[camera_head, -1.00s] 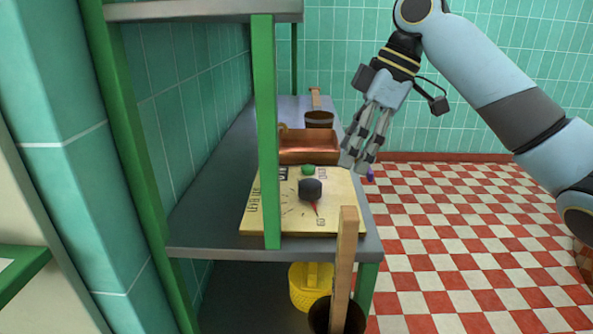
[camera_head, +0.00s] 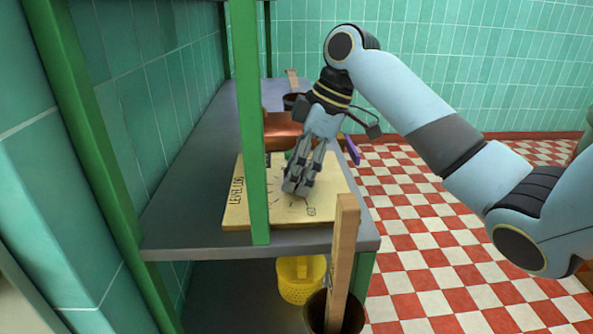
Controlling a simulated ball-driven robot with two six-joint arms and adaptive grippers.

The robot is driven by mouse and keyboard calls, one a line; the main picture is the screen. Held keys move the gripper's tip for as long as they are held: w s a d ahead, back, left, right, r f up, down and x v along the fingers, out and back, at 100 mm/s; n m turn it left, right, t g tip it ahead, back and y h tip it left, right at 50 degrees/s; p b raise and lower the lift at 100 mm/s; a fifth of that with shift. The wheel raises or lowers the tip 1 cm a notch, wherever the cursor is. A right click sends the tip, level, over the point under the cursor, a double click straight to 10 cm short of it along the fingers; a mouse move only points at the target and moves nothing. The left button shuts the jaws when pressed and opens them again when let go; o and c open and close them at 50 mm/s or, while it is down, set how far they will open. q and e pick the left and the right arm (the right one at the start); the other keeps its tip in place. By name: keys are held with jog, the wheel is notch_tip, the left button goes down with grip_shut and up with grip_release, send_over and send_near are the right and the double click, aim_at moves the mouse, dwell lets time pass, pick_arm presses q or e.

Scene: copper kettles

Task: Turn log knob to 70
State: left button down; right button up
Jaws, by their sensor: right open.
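The log panel (camera_head: 240,214) is a pale wooden board lying on the grey shelf, with "LEVEL LOG" lettering along its left side and dial marks. My right gripper (camera_head: 297,188) is open, pointing down over the middle of the panel. Its fingers cover the place of the dark knob, so I cannot see the knob or its pointer, nor tell whether the fingers touch it. My left gripper is not in view.
A green shelf post (camera_head: 250,130) stands in front of the panel's left part. A copper pan (camera_head: 280,130) sits behind the panel. A wooden handle (camera_head: 342,255) rises at the front edge, beside a yellow basket (camera_head: 300,282) below. A purple thing (camera_head: 352,150) shows at the shelf's right edge.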

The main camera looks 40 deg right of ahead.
jog(key=shift+f, duration=0.1)
jog(key=c, duration=1.2)
jog(key=shift+r+m+p, duration=0.2)
jog(key=shift+m+p, duration=0.1)
jog(key=shift+p, duration=0.35)
jog(key=m+h+p, duration=0.1)
jog(key=m+p, duration=0.2)
jog(key=p, duration=0.2)
jog(key=m+t+h+p, duration=0.1)
jog(key=m+p, duration=0.2)
jog(key=p, duration=0.3)
jog(key=m+t+h+p, duration=0.1)
jog(key=m+p, duration=0.2)
jog(key=p, duration=0.2)
jog(key=shift+r, duration=0.15)
jog(key=shift+f+m+h+p, duration=0.2)
jog(key=shift+m+h+p, duration=0.2)
jog(key=shift+m+p, duration=0.9)
jog(key=o, duration=1.2)
